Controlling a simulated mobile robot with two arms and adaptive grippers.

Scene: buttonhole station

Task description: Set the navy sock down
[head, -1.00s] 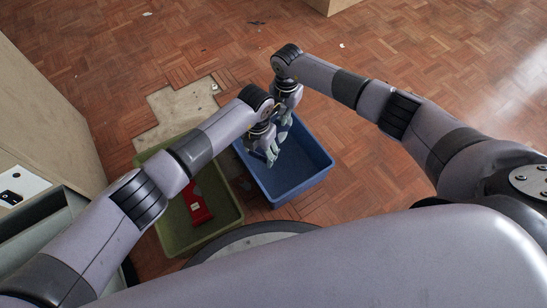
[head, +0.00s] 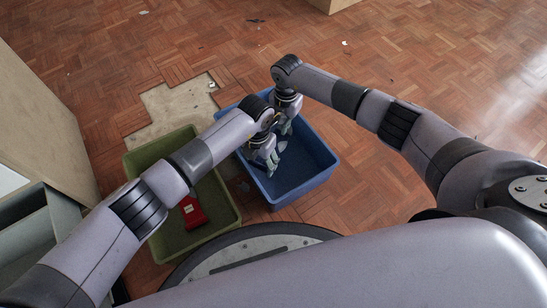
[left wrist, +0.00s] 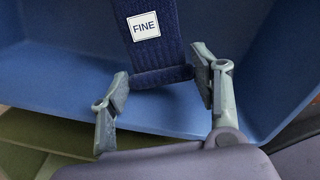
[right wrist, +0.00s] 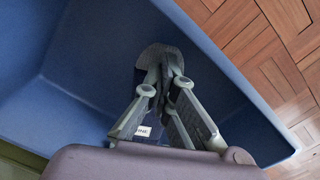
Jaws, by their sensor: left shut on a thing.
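The navy sock (left wrist: 163,50), with a white FINE label, hangs across the inside of the blue bin (head: 327,172). My left gripper (head: 270,165) is over the blue bin; in the left wrist view its fingers (left wrist: 165,88) are on either side of the sock's one end, shut on it. My right gripper (head: 287,128) is farther back over the same bin. In the right wrist view its fingertips (right wrist: 166,78) come together on the sock's other end (right wrist: 158,55), and the label shows between the fingers. In the head view the sock is hardly visible behind the grippers.
A green bin (head: 226,222) stands left of the blue bin, with a red item (head: 193,213) with a white label in it. A pale cabinet (head: 40,110) is at the left.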

